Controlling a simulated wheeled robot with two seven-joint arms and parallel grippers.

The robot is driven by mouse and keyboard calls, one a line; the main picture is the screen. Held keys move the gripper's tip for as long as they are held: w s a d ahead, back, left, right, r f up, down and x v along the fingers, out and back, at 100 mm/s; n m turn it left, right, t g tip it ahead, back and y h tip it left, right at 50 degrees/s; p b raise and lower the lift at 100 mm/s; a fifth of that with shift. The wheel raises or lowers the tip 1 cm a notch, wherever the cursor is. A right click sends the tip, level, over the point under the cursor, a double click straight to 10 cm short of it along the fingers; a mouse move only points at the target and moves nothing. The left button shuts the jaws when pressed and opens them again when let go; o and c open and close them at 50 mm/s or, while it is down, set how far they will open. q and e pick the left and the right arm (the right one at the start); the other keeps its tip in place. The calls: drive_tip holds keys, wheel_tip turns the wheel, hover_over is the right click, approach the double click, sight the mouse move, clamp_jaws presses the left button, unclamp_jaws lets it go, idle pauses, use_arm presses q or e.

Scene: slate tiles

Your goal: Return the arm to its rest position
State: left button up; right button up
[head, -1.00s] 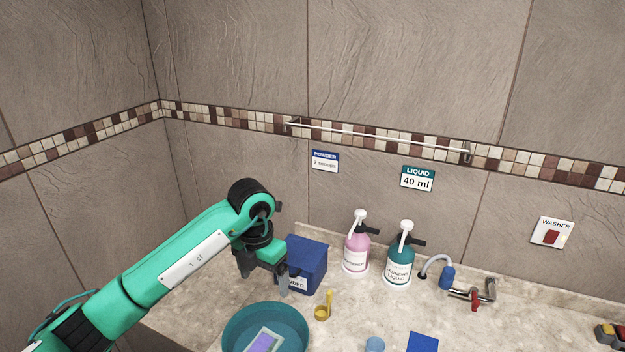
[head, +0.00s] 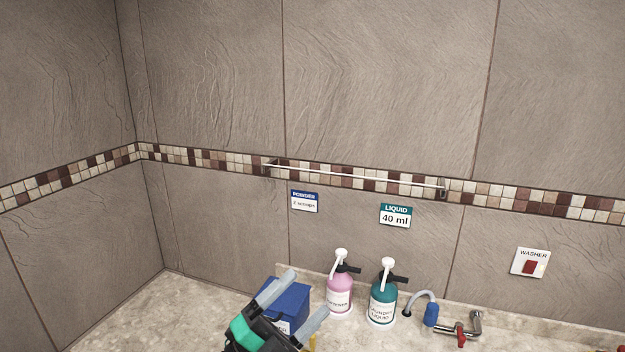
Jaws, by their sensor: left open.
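My left gripper (head: 294,305) shows at the bottom of the head view, pointing up and to the right. Its two pale fingers are spread apart with nothing between them but the view of the blue box behind. Part of my left arm, green and black, shows just below it at the bottom edge. The rest of that arm is out of the picture. My right gripper is not in view.
A blue powder box (head: 290,300) stands behind the gripper, partly hidden. A pink pump bottle (head: 339,296) and a teal pump bottle (head: 382,304) stand right of it. A tap (head: 466,328) is further right. The counter's left side (head: 170,310) is clear.

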use_arm(q)
drive_tip(key=w+a+f+n+t+y, duration=0.1)
drive_tip(key=a+f+n+t+y, duration=0.65)
drive_tip(key=a+n+y, duration=0.75)
drive_tip(key=s+a+f+n+g+y, duration=0.2)
drive_tip(key=s+f+n+g+y, duration=0.15)
drive_tip(key=f, duration=0.25)
drive_tip(key=s+a+f+n+g+y, duration=0.2)
drive_tip(key=f+n+g, duration=0.2)
drive_tip(key=f, duration=0.3)
drive_tip(key=s+a+f+n+g+h, duration=0.1)
drive_tip(key=s+f+g, duration=0.45)
drive_tip(key=s, duration=0.45)
drive_tip(key=s+a+f+n+g, duration=0.1)
drive_tip(key=s+f+g, duration=0.45)
drive_tip(key=s, duration=0.55)
drive_tip(key=s+f+x, duration=0.1)
drive_tip(key=s+x, duration=0.2)
drive_tip(key=x, duration=0.7)
drive_tip(key=s+x, duration=0.2)
drive_tip(key=x, duration=0.9)
drive_tip(key=s+f+x, duration=0.1)
drive_tip(key=s+x, duration=0.2)
drive_tip(key=x, duration=0.7)
drive_tip(key=s+a+f+g, duration=0.1)
drive_tip(key=s+a+f, duration=0.2)
drive_tip(key=s+f, duration=1.6)
drive_tip(key=shift+a+g, duration=0.2)
drive_tip(key=shift+g, duration=0.2)
